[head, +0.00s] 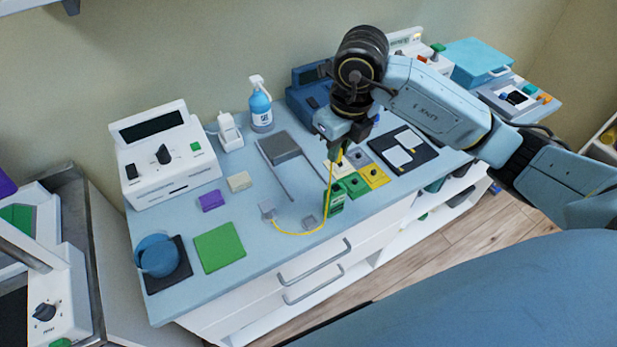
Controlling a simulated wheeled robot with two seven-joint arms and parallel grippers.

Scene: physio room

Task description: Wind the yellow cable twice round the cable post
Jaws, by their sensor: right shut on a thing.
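The yellow cable (300,233) starts at a small grey block (267,208) on the light blue worktop. It sags in a curve toward the front edge, then rises steeply to my right gripper (338,156). That gripper points down above the worktop and is shut on the cable's upper end; the exact grip is small and partly hidden. I cannot tell for sure which thing is the cable post; a small grey piece (309,222) stands inside the cable's curve. No full turn of cable round anything shows. My left gripper is not in view.
A green item (337,200) stands close beside the rising cable. Green and yellow blocks (374,175) and a dark tray (402,150) lie to the right. A spray bottle (260,105) and a white device (165,155) stand behind. A blue round object (157,256) is at left.

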